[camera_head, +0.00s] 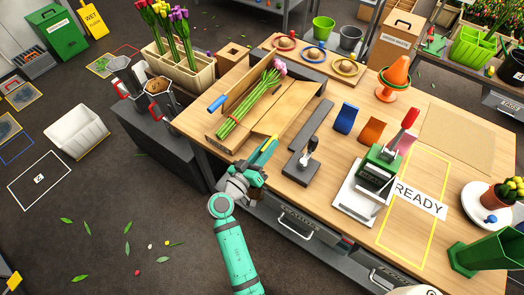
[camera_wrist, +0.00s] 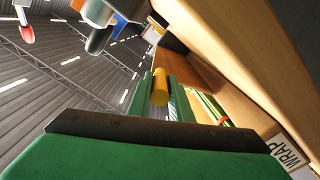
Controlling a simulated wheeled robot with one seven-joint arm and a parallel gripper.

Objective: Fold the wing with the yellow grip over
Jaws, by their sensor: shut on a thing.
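A wooden wrapping fixture (camera_head: 222,137) sits at the left part of the table. A bunch of tulips with green stems and pinkish-purple heads (camera_head: 250,105) lies in it. A blue grip (camera_head: 217,104) sticks out at its left side. A tan wing (camera_head: 285,121) lies on the right side, and its angle is hard to tell. My gripper (camera_head: 264,152) is at the front edge of the fixture, shut on the yellow grip (camera_wrist: 160,88), which shows between the green fingers in the wrist view. Some stems show to the right of the fingers there. My gripper partly hides the grip in the head view.
A black stapler-like tool (camera_head: 302,165) stands right of my gripper, near a dark bar (camera_head: 311,125). Blue and orange holders (camera_head: 371,132) and a green press (camera_head: 380,165) stand farther right. A planter of tulips (camera_head: 178,68) is behind left.

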